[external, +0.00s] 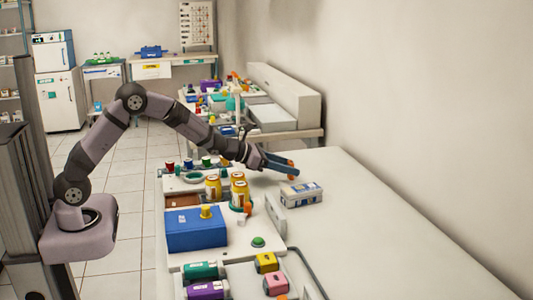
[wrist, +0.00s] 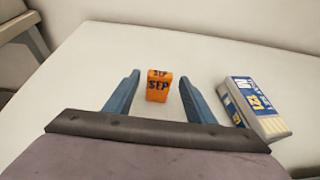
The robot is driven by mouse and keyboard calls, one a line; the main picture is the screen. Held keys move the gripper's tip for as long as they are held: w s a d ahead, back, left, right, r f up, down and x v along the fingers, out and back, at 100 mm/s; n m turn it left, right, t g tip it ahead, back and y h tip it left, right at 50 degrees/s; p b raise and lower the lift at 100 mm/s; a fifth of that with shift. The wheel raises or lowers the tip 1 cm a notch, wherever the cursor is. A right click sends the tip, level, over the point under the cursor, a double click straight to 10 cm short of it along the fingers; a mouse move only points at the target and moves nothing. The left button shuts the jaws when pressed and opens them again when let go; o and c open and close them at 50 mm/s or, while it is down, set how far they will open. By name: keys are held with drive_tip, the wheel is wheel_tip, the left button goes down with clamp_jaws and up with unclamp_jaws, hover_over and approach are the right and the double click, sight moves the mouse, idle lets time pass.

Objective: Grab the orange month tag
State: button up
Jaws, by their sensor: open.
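The orange month tag (wrist: 158,88) is a small block marked SEP, upright on the white counter in the wrist view. My gripper (wrist: 159,77) is open, with one blue finger on each side of the tag and a visible gap on both sides. In the external view my gripper (external: 279,165) reaches low over the counter. A bit of orange shows by the fingers there, but the tag is mostly hidden.
A blue and white box (wrist: 238,103) lies just right of my right finger; it also shows in the external view (external: 301,195). Yellow jars (external: 213,186) and a blue case (external: 196,230) stand nearer. The counter (external: 375,225) to the right is clear, bounded by a wall.

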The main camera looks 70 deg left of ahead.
sight(300, 177)
drive_tip(key=shift+p+x, duration=0.85)
drive_tip(key=shift+x, duration=1.75)
drive_tip(key=shift+a+r, duration=0.1)
drive_tip(key=shift+r, duration=0.05)
drive_tip(key=c, duration=1.1)
